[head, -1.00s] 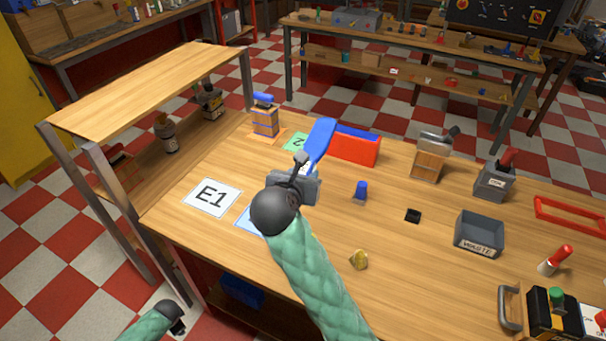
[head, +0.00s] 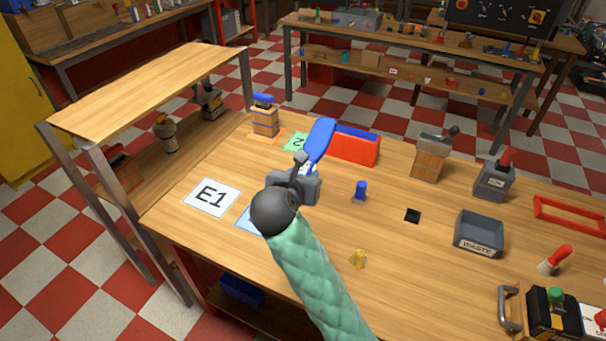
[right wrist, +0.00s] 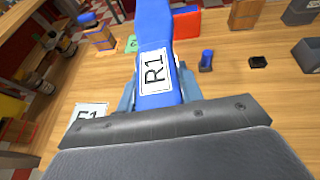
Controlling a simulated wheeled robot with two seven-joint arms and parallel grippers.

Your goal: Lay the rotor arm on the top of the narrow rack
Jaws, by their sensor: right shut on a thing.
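The rotor arm is a flat blue bar (head: 320,137) with a white R1 label, which reads clearly in the right wrist view (right wrist: 155,40). My right gripper (head: 305,174) is shut on its near end, and the bar points away over the middle of the bench. In the right wrist view its fingers (right wrist: 158,92) lie on both sides of the bar. The narrow rack (head: 150,80) stands at the left, with a bare wooden top on grey posts. The bar is to the right of the rack and apart from it. My left gripper is out of view.
The bench (head: 310,245) holds an E1 card (head: 211,197), a red bin (head: 355,149), a blue-topped wooden block (head: 265,120), a blue peg (head: 360,191) and a grey waste bin (head: 478,234). Bottles and tools stand on the rack's lower shelf (head: 188,125).

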